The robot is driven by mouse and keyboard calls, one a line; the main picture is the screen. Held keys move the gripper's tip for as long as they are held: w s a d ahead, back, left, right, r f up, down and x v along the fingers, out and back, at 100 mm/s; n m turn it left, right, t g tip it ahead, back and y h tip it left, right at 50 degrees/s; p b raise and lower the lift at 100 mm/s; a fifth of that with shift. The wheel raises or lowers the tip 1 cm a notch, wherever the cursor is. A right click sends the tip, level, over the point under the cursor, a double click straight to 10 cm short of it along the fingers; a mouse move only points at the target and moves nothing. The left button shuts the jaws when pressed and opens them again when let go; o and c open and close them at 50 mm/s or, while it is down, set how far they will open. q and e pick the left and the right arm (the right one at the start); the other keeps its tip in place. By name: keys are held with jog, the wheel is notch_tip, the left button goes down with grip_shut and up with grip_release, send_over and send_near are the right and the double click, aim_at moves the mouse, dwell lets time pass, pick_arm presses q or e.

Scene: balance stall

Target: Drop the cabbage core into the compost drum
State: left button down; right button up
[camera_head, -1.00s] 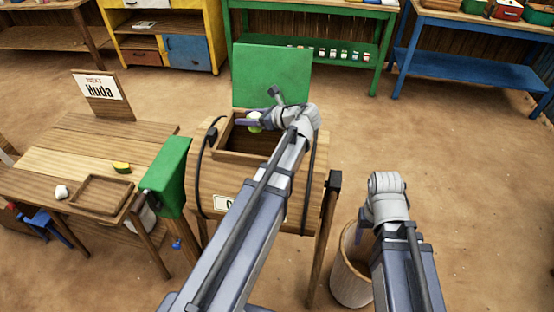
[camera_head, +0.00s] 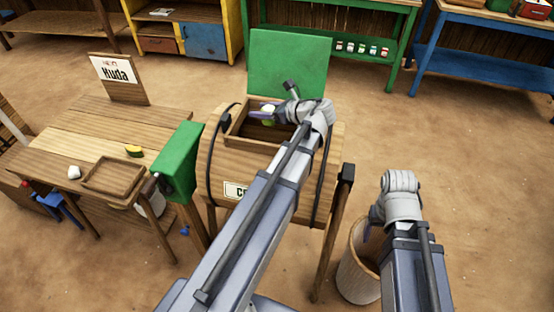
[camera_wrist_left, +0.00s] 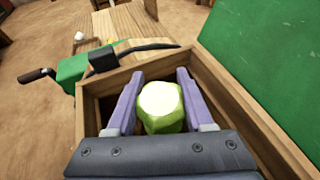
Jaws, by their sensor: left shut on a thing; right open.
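The cabbage core is a pale green lump with a whitish top, seen between the fingers in the left wrist view (camera_wrist_left: 161,108). It also shows small in the head view (camera_head: 268,108). My left gripper (camera_head: 266,113) is shut on it and holds it over the open hatch of the compost drum. The wooden drum (camera_head: 222,172) stands with its green lid (camera_head: 290,62) raised behind the opening. In the left wrist view the hatch's wooden rim (camera_wrist_left: 235,100) surrounds the gripper. My right gripper (camera_head: 368,232) is mostly hidden by its arm, near a bin.
A wooden table (camera_head: 75,140) with a tray (camera_head: 113,177), a yellow-green piece (camera_head: 134,151) and a white lump (camera_head: 74,172) stands at left. A green box (camera_head: 182,160) sits beside the drum. A bin (camera_head: 352,275) stands at right. Open floor lies further right.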

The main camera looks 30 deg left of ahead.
pick_arm(q)
notch_tip(320, 180, down, 2)
jog(key=shift+b, duration=0.55)
pick_arm(e)
notch_tip(320, 180, down, 2)
pick_arm(q)
jog(key=shift+c, duration=1)
grip_release()
jog(key=p+v, duration=0.3)
jog(key=v, duration=0.4)
jog(key=shift+d+r, duration=0.15)
jog(key=shift+d, duration=0.25)
pick_arm(e)
jog(key=shift+r, duration=1.55)
